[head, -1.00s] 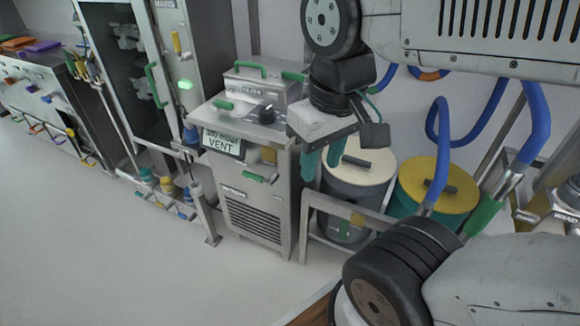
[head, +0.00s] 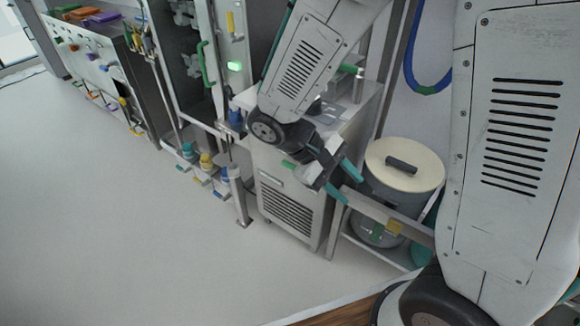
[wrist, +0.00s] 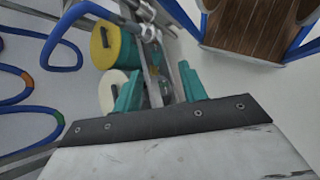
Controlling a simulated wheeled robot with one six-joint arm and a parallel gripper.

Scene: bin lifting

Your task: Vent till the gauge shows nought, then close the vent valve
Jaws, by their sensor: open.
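The metal cabinet (head: 290,212) that bore the VENT sign in the earlier view stands at the middle of the head view. My arm now covers its sign and much of its top. I cannot make out a gauge or tell which part is the vent valve. My gripper (head: 344,182) is open, with teal fingers apart and nothing between them. It hangs in front of the cabinet's right side, left of the cream-lidded bin. In the wrist view, the open gripper (wrist: 160,68) points toward bins and a metal frame.
The cream-lidded grey bin (head: 404,168) stands behind a metal rail (head: 385,212) at right. A yellow-lidded bin (wrist: 105,46) shows in the wrist view. Blue hoses (wrist: 62,45) hang near it. A tall rack (head: 195,70) stands left. The floor (head: 130,220) at left is clear.

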